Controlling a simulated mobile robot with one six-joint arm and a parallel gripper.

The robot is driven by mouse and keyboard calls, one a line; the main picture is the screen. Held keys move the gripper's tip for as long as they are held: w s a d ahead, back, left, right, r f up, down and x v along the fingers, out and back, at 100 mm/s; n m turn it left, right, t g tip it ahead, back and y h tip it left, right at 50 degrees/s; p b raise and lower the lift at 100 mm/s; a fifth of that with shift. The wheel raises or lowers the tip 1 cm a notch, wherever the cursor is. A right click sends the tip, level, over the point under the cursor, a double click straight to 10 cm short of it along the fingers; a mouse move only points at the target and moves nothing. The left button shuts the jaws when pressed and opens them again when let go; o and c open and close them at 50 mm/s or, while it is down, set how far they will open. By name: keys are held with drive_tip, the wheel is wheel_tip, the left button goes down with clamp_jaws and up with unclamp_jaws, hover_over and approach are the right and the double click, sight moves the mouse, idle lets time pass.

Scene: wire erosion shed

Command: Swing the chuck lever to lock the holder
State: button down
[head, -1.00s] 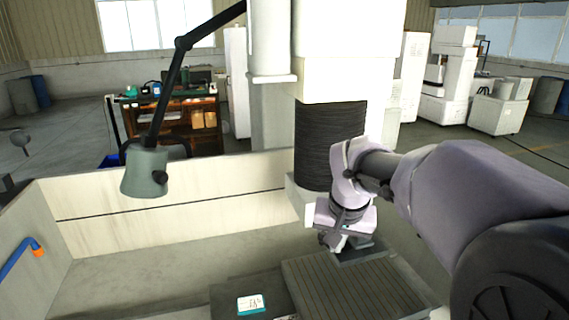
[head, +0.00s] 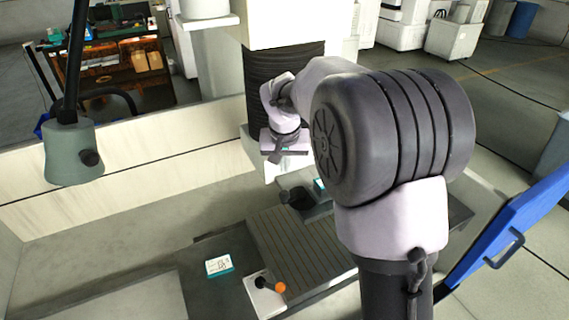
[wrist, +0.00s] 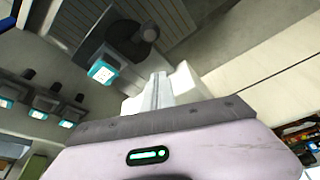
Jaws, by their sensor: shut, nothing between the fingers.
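A dark round chuck (head: 300,199) stands at the far end of the slotted table, with a teal-marked holder (head: 320,186) at it. In the wrist view the chuck (wrist: 118,38) shows a dark ball-ended lever (wrist: 149,34), and the holder's teal label (wrist: 103,71) lies beside it. My gripper (head: 270,175) points down above and just left of the chuck in the head view, apart from it. Its pale fingers (wrist: 160,90) are shut and empty. Part of the holder is hidden behind my arm in the head view.
A white-and-teal card (head: 219,265) lies left of the slotted table (head: 290,245). Tank walls (head: 130,165), a hanging lamp (head: 75,150) and a blue door (head: 510,235) stand around. Several teal-labelled holders (wrist: 45,104) show at left in the wrist view.

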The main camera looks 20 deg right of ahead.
sight(297, 197)
drive_tip(key=shift+s+a+f+b, duration=0.1)
drive_tip(key=shift+s+f+b, duration=0.2)
drive_tip(key=shift+f, duration=0.45)
drive_tip(key=shift+s+a+f+b, duration=0.15)
drive_tip(key=shift+s+f, duration=0.3)
drive_tip(key=shift+f, duration=0.35)
drive_tip(key=shift+s+a+f+b, duration=0.1)
drive_tip(key=shift+s+f+b, duration=0.2)
drive_tip(key=shift+f, duration=0.45)
drive_tip(key=shift+s, duration=0.1)
